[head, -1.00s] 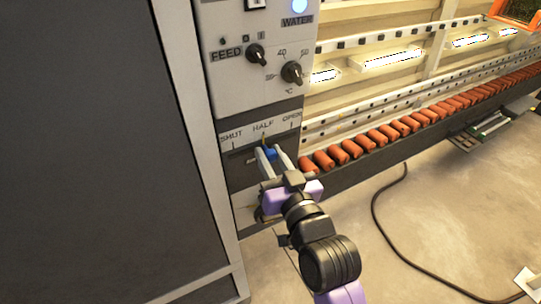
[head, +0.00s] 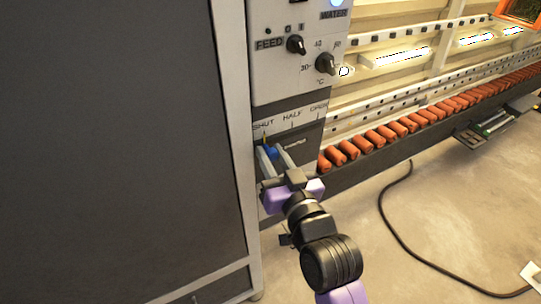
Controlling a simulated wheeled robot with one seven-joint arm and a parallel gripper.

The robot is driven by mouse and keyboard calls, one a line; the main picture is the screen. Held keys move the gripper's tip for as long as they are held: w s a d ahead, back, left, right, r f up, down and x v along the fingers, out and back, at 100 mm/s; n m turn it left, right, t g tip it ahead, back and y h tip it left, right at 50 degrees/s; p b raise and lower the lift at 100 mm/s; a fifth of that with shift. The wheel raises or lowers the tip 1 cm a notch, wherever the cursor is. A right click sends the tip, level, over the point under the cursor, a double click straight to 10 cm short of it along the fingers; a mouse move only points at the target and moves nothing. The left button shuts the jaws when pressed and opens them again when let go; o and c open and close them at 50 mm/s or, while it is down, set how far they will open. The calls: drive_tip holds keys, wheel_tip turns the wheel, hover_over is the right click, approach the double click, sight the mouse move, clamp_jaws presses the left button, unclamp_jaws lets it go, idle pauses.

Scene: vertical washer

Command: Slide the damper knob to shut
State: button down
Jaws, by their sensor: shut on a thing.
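The damper knob (head: 270,152) is small and blue, with a yellow pointer above it. It sits in a horizontal slot on the dark lower panel (head: 309,133), below a white strip marked SHUT, HALF and OPEN. The pointer stands under the SHUT label (head: 263,126). My gripper (head: 273,153) comes from below, with its two grey fingers closed around the knob. The fingers hide part of the knob and the left end of the slot.
The FEED dial (head: 295,44) and a temperature dial (head: 326,63) are above on the control panel. A large dark cabinet side (head: 125,150) stands close at left. Orange rollers (head: 376,134) run to the right. A black cable (head: 400,235) lies on the open floor.

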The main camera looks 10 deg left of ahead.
drive_tip(key=c, duration=1.1)
unclamp_jaws()
drive_tip(key=shift+s+a, duration=0.15)
drive_tip(key=shift+a, duration=0.15)
drive_tip(key=shift+c, duration=0.2)
